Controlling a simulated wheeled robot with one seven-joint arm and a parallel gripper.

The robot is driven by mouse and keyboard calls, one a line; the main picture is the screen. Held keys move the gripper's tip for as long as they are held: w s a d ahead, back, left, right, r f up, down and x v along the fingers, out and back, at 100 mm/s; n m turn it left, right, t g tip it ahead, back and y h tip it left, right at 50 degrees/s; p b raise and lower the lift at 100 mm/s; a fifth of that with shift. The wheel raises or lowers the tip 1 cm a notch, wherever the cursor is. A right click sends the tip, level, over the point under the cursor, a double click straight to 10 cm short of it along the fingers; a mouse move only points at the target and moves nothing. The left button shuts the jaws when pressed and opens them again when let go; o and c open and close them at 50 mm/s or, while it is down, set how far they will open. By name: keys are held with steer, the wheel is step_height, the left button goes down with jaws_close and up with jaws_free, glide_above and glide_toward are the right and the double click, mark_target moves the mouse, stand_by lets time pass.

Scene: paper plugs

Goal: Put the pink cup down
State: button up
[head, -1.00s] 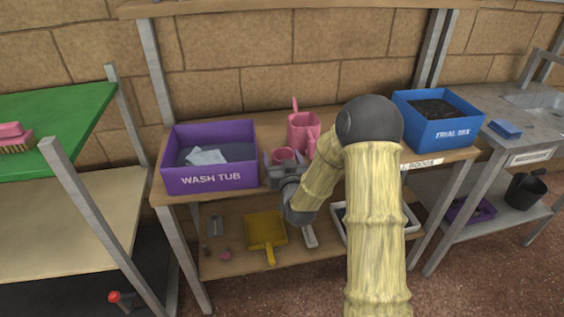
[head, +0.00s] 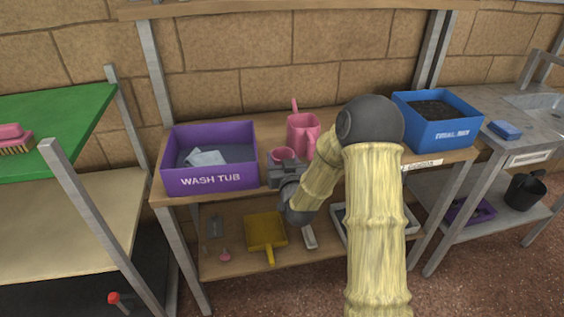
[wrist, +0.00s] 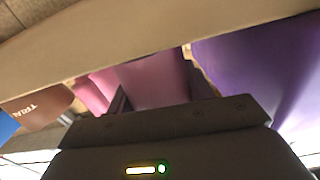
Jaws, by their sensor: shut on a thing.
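The pink cup (head: 283,155) is on the upper bench between the purple wash tub and a taller pink jug. My gripper (head: 284,168) is shut on it, reaching in from the front. In the wrist view the pink cup (wrist: 154,80) sits between the dark fingers, with its lower part hidden by the gripper body. I cannot tell whether its base touches the bench top.
The purple wash tub (head: 210,181) stands close on the left with a pale cloth in it. The pink jug (head: 303,132) is just behind on the right. A blue trial mix box (head: 437,133) is farther right. A yellow dustpan (head: 266,231) lies on the lower shelf.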

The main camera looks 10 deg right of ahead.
step_height(320, 180, up, 10)
steer(key=p, duration=0.1)
steer(key=shift+f, duration=0.2)
steer(key=shift+s+f, duration=0.1)
stand_by(0.5)
